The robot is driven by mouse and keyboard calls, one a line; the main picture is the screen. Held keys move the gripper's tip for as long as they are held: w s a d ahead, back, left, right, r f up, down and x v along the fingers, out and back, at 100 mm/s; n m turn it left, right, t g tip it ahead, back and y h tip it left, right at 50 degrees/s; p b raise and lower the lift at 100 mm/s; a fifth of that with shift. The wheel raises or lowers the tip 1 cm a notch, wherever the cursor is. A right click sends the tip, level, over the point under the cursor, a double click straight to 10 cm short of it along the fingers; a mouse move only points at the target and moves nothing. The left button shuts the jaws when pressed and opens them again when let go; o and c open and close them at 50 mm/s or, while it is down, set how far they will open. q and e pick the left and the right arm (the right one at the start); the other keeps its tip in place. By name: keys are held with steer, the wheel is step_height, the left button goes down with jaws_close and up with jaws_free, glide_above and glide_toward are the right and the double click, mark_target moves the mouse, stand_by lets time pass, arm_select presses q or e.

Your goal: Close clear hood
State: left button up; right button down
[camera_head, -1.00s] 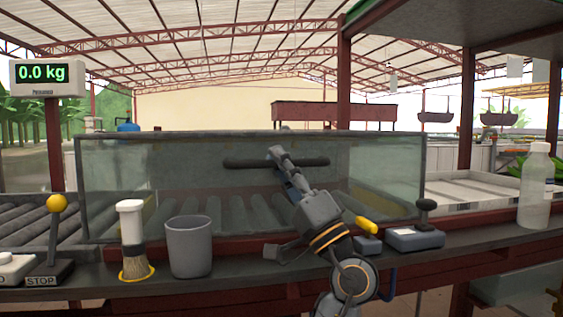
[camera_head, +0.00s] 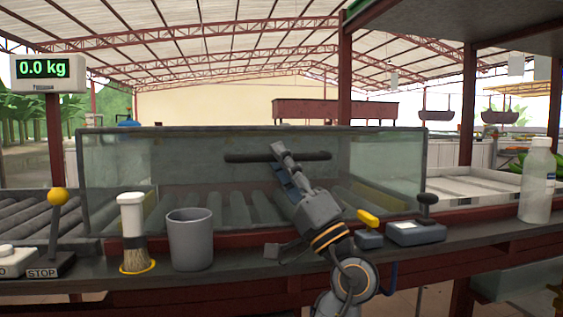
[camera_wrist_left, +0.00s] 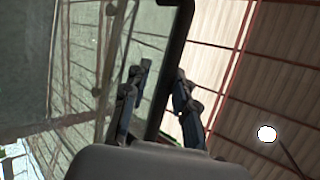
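The clear hood (camera_head: 385,178) is a long glass box with a dark frame over the roller conveyor, in the middle of the head view. A dark horizontal handle bar (camera_head: 315,157) runs across its front pane. A gap shows on the left finger's side; firm contact cannot be told. My right gripper is out of view.
A shelf in front of the hood holds a brush (camera_head: 133,225), a grey cup (camera_head: 190,240), a control box with a lever (camera_head: 415,230) and a white bottle (camera_head: 537,185). A yellow-knobbed stop lever (camera_head: 57,215) stands left. A scale display (camera_head: 45,72) reads 0.0 kg.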

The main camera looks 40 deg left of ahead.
arm_select(q)
steer(key=v, duration=1.2)
stand_by(0.3)
